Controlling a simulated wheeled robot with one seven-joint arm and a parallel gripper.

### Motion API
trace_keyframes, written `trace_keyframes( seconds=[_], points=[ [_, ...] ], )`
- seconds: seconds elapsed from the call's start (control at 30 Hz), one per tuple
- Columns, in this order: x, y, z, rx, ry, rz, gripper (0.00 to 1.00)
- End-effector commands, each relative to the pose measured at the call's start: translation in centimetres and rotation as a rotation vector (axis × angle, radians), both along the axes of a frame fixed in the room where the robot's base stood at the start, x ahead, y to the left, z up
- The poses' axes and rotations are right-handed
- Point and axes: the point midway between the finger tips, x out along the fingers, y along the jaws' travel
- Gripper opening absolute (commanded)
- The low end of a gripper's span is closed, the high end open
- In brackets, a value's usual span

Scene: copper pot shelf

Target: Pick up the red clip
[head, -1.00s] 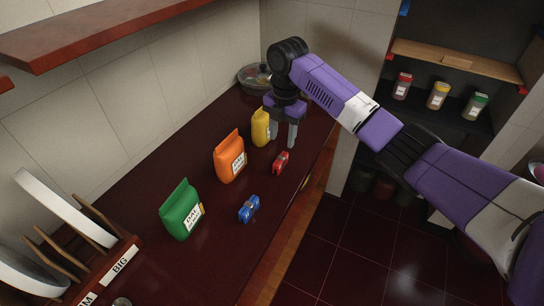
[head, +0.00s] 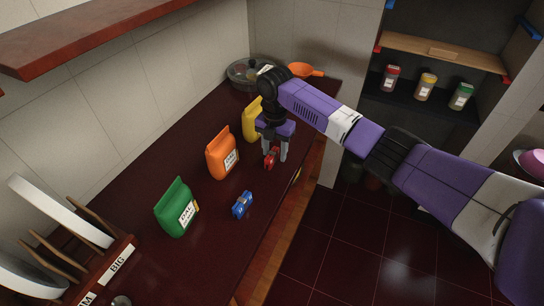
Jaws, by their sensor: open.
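The red clip (head: 271,158) lies on the dark red countertop (head: 205,272), in front of the yellow bag. My gripper (head: 274,157) points down over the red clip, with its fingers apart at the clip. One finger partly hides the clip. I cannot tell whether the fingers touch it. The gripper is open.
A blue clip (head: 243,205) lies nearer on the counter. Green (head: 177,208), orange (head: 222,153) and yellow (head: 251,119) bags stand left of the clips. A lidded pot (head: 245,76) and an orange pan (head: 303,70) are at the back. A plate rack (head: 105,268) is front left.

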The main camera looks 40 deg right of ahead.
Motion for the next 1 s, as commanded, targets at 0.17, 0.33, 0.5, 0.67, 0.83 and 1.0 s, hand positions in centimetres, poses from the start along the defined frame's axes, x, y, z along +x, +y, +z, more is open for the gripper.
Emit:
trace_keyframes(
  seconds=[0.17, 0.33, 0.5, 0.67, 0.83, 1.0],
  points=[
    [0.0, 0.0, 0.0, 0.000, 0.000, 0.000, 0.32],
    [0.0, 0.0, 0.0, 0.000, -0.001, 0.000, 0.00],
    [0.0, 0.0, 0.1, 0.000, -0.001, 0.000, 0.00],
    [0.0, 0.0, 0.1, 0.000, -0.001, 0.000, 0.00],
    [0.1, 0.0, 0.9, 0.000, -0.003, -0.001, 0.00],
    [0.1, 0.0, 3.0, 0.000, -0.003, 0.000, 0.00]
  ],
)
